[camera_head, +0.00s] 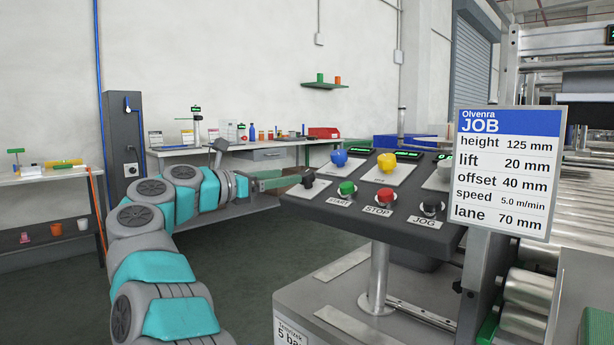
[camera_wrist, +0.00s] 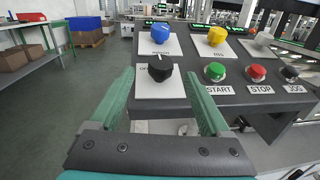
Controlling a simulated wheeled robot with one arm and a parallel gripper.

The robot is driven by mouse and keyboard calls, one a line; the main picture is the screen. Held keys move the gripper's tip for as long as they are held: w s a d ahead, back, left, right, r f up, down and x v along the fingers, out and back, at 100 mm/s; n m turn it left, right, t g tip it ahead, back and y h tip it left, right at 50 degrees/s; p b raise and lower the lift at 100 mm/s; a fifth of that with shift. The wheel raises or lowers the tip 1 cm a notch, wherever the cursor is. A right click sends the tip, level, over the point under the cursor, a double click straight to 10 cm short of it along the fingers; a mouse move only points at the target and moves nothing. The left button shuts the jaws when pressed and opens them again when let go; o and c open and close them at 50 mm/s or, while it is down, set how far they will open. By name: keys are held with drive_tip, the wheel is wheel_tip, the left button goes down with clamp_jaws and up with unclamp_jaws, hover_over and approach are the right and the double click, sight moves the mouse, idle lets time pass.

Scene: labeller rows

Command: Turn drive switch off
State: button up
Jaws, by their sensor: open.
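A black rotary knob (camera_wrist: 160,67) sits on a white plate at the near left of the control panel. My gripper (camera_wrist: 160,78) is open, with one green finger either side of the knob's line and visible gaps between. In the head view my gripper (camera_head: 278,180) reaches from the left to the knob's near side. I cannot tell whether the fingertips are level with the knob.
The panel (camera_head: 340,212) also bears a blue knob (camera_head: 339,157), a yellow knob (camera_head: 387,162), a grey knob (camera_wrist: 264,39), and green START (camera_head: 347,188), red STOP (camera_head: 386,195) and black JOG (camera_head: 432,204) buttons. A JOB sign (camera_head: 503,180) stands at right.

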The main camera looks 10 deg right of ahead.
sight(307, 171)
drive_tip(key=x, duration=0.4)
drive_tip(key=p+x, duration=0.1)
drive_tip(key=x, duration=0.2)
drive_tip(key=shift+w+d+f, duration=0.1)
drive_tip(key=shift+d+f, duration=0.15)
drive_tip(key=shift+d, duration=0.2)
drive_tip(key=shift+c, duration=0.4)
clamp_jaws()
